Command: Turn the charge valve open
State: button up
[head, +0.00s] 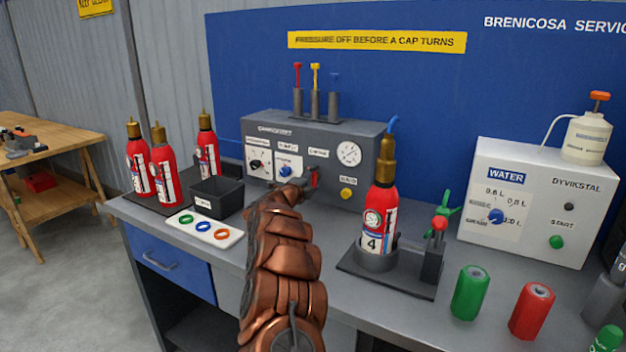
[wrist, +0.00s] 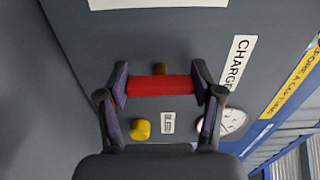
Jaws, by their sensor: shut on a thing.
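The charge valve's red handle (head: 315,178) is on the front of the grey charging cabinet (head: 262,128), below the label that starts "CHARG". In the wrist view the red handle (wrist: 160,86) lies crosswise between my fingertips, with a brass stem (wrist: 160,69) behind it. My gripper (head: 306,181) reaches the cabinet front; in the wrist view its two fingers (wrist: 161,84) press on the handle's two ends. In the head view the handle looks roughly upright, partly hidden by my gripper. The pressure gauge (head: 349,153) is right of it; its needle is too small to read.
A yellow knob (head: 347,194) sits close beside the valve. A red extinguisher (head: 379,220) stands in a dark holder to the right. A black bin (head: 216,197) and a white tray with coloured rings (head: 183,218) lie to the left. Green (head: 470,292) and red (head: 532,310) cylinders stand front right.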

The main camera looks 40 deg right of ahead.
jog(key=shift+w, duration=0.1)
jog(key=o, duration=1.2)
jog(key=shift+c, duration=0.2)
jog(key=shift+a, duration=0.1)
jog(key=v, duration=1.2)
